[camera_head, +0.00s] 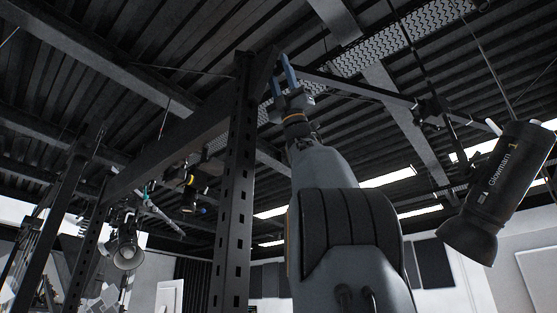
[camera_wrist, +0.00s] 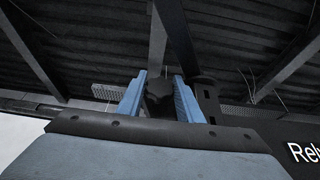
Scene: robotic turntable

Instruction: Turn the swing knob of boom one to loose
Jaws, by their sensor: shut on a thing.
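My gripper (camera_head: 281,78) is raised at the top of the dark perforated post, with its two blue fingers pointing up. In the wrist view, the blue fingers (camera_wrist: 160,98) stand on either side of a dark, faceted knob (camera_wrist: 159,88), and they are shut on it. The knob appears to be the swing knob; its setting cannot be read. A dark boom (camera_head: 355,88) runs right from the post top to a hanging black lamp (camera_head: 497,190) marked "Glowmarn 1". In the head view the knob is hidden around my fingers.
The perforated upright post (camera_head: 235,190) stands just left of my arm. Another beam (camera_head: 165,150) runs left from it, with smaller lamps (camera_head: 127,250) hanging beyond. Ceiling beams and a perforated cable tray (camera_head: 385,45) are overhead. The space between my arm and the black lamp is open.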

